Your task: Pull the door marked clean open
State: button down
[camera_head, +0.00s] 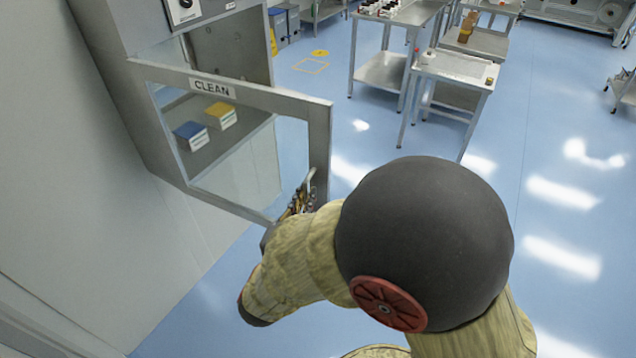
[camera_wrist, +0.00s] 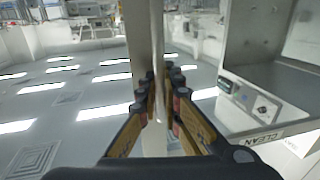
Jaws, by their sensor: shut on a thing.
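The door marked CLEAN (camera_head: 270,98) is a grey metal frame with a clear pane, on a wall cabinet (camera_head: 112,95) at the left of the head view. It stands swung out from the cabinet, its free edge to the right. Its upright bar handle (camera_head: 311,188) is near the lower right corner. My gripper (camera_head: 296,203) is at this handle, partly hidden by my arm. In the wrist view, my gripper (camera_wrist: 160,95) has its fingers closed around an upright metal bar (camera_wrist: 157,50). The CLEAN label (camera_wrist: 268,138) shows at the right there.
A blue box (camera_head: 190,136) and a yellow box (camera_head: 220,115) show through the pane. A steel table (camera_head: 455,70) and other carts stand farther back. The blue floor (camera_head: 560,130) right of my arm is largely clear. The wall (camera_head: 45,190) is close on the left.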

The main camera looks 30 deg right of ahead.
jog(key=shift+s+a, duration=0.45)
jog(key=shift+a, duration=0.35)
jog(key=shift+s+a, duration=0.4)
jog(key=shift+a, duration=0.4)
jog(key=c, duration=2)
grip_release()
jog(key=shift+v, duration=6.05)
